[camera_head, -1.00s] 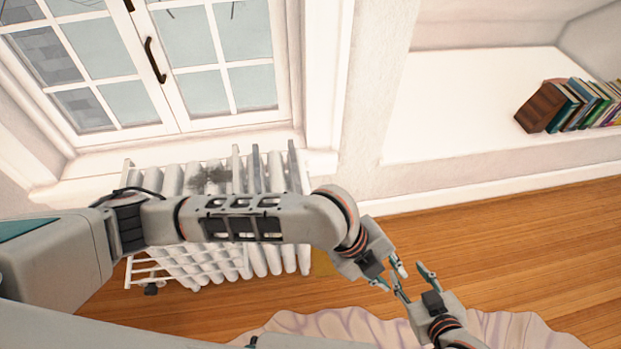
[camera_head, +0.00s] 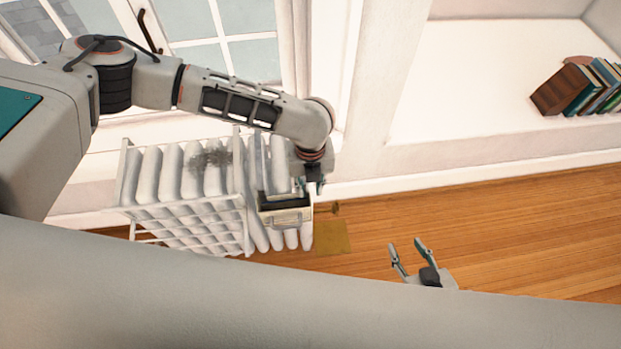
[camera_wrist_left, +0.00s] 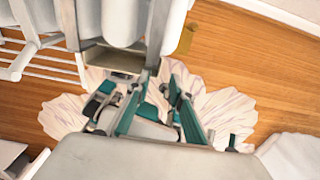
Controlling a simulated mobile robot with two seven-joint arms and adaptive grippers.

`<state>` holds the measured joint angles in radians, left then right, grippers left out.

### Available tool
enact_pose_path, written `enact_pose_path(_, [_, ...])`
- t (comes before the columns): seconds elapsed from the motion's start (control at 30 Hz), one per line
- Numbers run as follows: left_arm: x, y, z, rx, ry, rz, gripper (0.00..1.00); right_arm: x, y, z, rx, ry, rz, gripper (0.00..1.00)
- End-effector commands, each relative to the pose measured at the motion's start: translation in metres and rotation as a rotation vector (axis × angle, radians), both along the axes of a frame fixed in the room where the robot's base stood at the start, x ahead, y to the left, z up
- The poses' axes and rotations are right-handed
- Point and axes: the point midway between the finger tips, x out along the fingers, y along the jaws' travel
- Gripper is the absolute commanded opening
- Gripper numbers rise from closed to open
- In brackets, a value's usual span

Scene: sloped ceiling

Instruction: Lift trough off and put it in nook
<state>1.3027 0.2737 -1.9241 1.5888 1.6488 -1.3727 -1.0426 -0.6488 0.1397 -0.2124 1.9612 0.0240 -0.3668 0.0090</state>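The trough (camera_head: 287,215) is a small pale box with a dark inside and a handle on its front. It hangs at the front of the white radiator's right part, and it also shows in the wrist view (camera_wrist_left: 121,61). My left gripper (camera_head: 311,187) is just above and right of the trough's right end, apart from it as far as I can tell. Its fingers look open and empty in the wrist view (camera_wrist_left: 158,84). My right gripper (camera_head: 405,244) is open and empty over the floor, right of the trough. The nook (camera_head: 470,85) is the white recess at upper right.
Books (camera_head: 590,85) lean at the nook's right side. The radiator (camera_head: 180,175) stands under the window, with a slatted rack at its front. A yellowish patch (camera_head: 332,238) lies on the wooden floor beside it. A pale ruffled cloth (camera_wrist_left: 225,108) spreads on the floor. The nook's left part is clear.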

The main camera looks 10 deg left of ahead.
Motion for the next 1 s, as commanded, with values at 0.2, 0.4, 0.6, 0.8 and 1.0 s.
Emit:
enact_pose_path(0.2, [-0.001, 0.000, -0.043, 0.001, 0.001, 0.000, 0.22, -0.003, 0.000, -0.012, 0.000, 0.008, 0.000, 0.40])
enact_pose_path(0.4, [-0.001, 0.000, -0.078, 0.001, 0.001, 0.001, 0.22, -0.005, 0.000, -0.021, -0.001, 0.015, 0.001, 0.40])
enact_pose_path(0.6, [-0.001, 0.000, -0.102, 0.000, 0.000, 0.000, 0.22, -0.005, 0.000, -0.023, -0.003, 0.013, 0.002, 0.40])
enact_pose_path(0.8, [0.000, 0.000, -0.111, -0.001, -0.001, 0.001, 0.22, -0.003, -0.001, -0.022, -0.008, 0.009, 0.002, 0.40])
enact_pose_path(1.0, [0.000, 0.000, -0.112, -0.001, -0.001, 0.001, 0.22, -0.002, -0.002, -0.022, -0.010, 0.008, 0.001, 0.40])
